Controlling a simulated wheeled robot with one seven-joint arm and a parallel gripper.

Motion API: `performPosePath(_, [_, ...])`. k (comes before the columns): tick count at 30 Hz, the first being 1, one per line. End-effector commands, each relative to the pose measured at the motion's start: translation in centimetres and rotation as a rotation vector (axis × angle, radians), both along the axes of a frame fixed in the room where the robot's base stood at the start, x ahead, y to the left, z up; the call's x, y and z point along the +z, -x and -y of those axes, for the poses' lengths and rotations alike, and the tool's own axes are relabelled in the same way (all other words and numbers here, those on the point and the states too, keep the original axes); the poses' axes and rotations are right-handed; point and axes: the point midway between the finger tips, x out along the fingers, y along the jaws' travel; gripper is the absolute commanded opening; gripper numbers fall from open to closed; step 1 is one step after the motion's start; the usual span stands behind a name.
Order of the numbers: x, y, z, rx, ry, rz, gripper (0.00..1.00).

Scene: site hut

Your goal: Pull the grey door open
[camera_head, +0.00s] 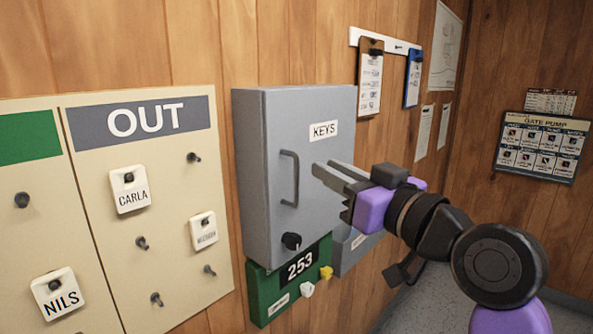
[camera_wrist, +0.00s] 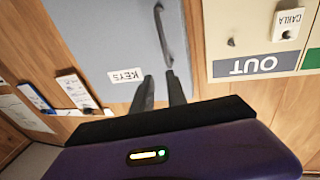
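The grey door (camera_head: 262,215) is the front of a wall cabinet labelled KEYS, and it looks shut. A dark grey vertical bar handle (camera_head: 296,178) is on its left side, with a black round knob (camera_head: 291,241) below. My gripper (camera_head: 322,169) is in front of the door, to the right of the handle, with its fingers apart and nothing between them. In the wrist view, the grey door (camera_wrist: 95,35) fills the upper left. The handle (camera_wrist: 163,38) shows just beyond the fingertips (camera_wrist: 160,75); I cannot tell whether they touch it.
A cream IN/OUT tag board (camera_head: 185,250) with pegs and name tags is left of the cabinet. A green panel marked 253 (camera_head: 262,290) and a small grey box (camera_head: 352,248) sit below it. Clipboards (camera_head: 369,85) hang to the right. Floor shows at the lower right.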

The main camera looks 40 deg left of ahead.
Motion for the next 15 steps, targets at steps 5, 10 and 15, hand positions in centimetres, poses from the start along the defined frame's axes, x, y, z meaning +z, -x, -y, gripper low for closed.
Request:
performPosePath(5, [-2.0, 1.2, -0.6, 0.06, 0.073, -0.005, 0.18])
performPosePath(10, [-2.0, 0.8, -2.1, 0.062, 0.081, 0.003, 0.18])
performPosePath(15, [-1.9, 0.1, -4.7, 0.062, 0.08, 0.002, 0.18])
